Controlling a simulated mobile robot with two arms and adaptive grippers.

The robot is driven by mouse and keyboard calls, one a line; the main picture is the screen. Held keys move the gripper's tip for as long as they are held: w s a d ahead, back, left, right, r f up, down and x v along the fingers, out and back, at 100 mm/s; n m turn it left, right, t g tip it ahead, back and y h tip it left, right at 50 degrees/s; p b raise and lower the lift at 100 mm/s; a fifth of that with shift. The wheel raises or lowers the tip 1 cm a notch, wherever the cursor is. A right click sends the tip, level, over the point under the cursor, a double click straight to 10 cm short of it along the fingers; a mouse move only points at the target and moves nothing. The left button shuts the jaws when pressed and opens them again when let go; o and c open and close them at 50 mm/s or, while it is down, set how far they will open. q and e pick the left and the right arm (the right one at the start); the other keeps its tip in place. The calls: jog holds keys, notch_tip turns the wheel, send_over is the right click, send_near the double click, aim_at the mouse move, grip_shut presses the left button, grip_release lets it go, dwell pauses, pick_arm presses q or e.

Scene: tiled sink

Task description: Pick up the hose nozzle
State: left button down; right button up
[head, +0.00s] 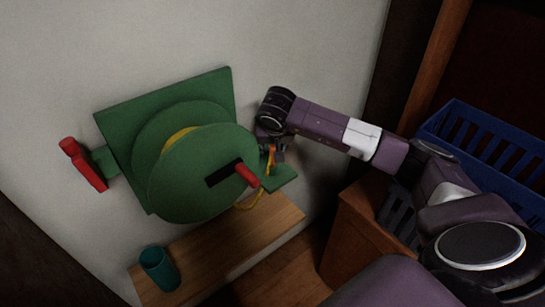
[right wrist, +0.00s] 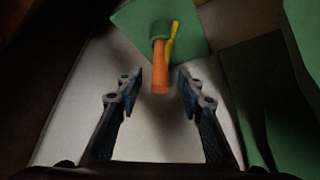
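The hose nozzle is an orange cylinder (right wrist: 160,72), with the yellow hose (right wrist: 173,42) beside it in the right wrist view, against a green plate. In the head view the nozzle (head: 271,158) shows small at the right edge of the green hose reel (head: 195,180). My right gripper (head: 276,149) is beside it, partly hidden by its own wrist. In the right wrist view its fingers (right wrist: 160,84) are open, one on each side of the nozzle's near end, with gaps on both sides. My left gripper is not in view.
The reel has a red crank handle (head: 247,175) close to my right gripper. A red part (head: 84,164) sticks out at the reel's left. Below, a teal cup (head: 158,268) stands on a wooden shelf (head: 225,242). A blue crate (head: 485,140) is at the right.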

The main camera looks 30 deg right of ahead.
grip_shut()
dwell(0.3)
jog(key=shift+r, duration=0.15)
